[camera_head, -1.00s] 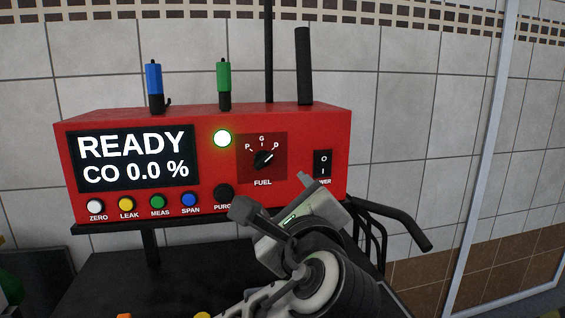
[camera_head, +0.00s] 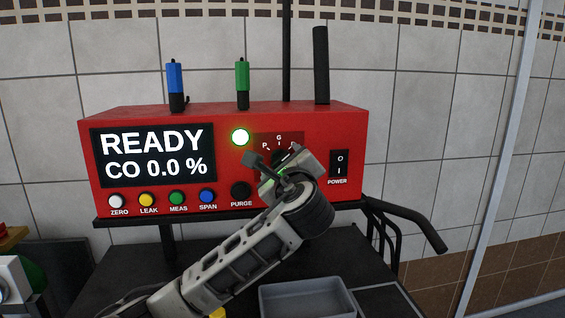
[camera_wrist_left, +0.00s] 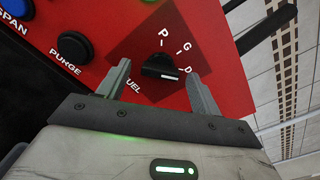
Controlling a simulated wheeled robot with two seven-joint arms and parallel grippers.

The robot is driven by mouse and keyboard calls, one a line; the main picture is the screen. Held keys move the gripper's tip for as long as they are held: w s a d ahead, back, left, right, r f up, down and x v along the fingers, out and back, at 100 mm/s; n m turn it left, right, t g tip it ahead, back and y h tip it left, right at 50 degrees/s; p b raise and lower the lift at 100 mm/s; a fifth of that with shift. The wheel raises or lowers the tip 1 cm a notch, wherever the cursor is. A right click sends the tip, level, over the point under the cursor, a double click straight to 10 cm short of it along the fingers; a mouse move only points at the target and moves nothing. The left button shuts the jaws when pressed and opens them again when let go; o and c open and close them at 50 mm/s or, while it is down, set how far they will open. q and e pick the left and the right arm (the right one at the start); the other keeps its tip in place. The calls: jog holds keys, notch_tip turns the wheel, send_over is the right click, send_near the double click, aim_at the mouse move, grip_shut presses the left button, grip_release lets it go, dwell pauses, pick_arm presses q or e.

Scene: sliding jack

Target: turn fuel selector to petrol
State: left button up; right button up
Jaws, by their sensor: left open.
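The black fuel selector knob (camera_wrist_left: 160,66) sits on a dark red patch of the red analyser (camera_head: 235,117), under the marks P, G and D. Its white line points toward D in the left wrist view. In the head view my gripper hides most of the knob. My left gripper (camera_head: 273,154) is open in front of the selector. In the left wrist view its fingers (camera_wrist_left: 158,70) stand on either side of the knob, with visible gaps. I cannot tell how deep the fingertips reach. My right gripper is not in view.
The purge button (camera_head: 241,190) is just left of my gripper, and the power switch (camera_head: 339,163) is to its right. A lit screen (camera_head: 152,156) reads READY, CO 0.0 %. A grey tray (camera_head: 308,297) lies below. Black handles (camera_head: 405,222) stick out at the right.

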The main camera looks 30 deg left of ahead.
pick_arm(q)
jog(key=shift+w+a, duration=0.1)
jog(key=shift+w, duration=0.1)
jog(key=c, duration=1)
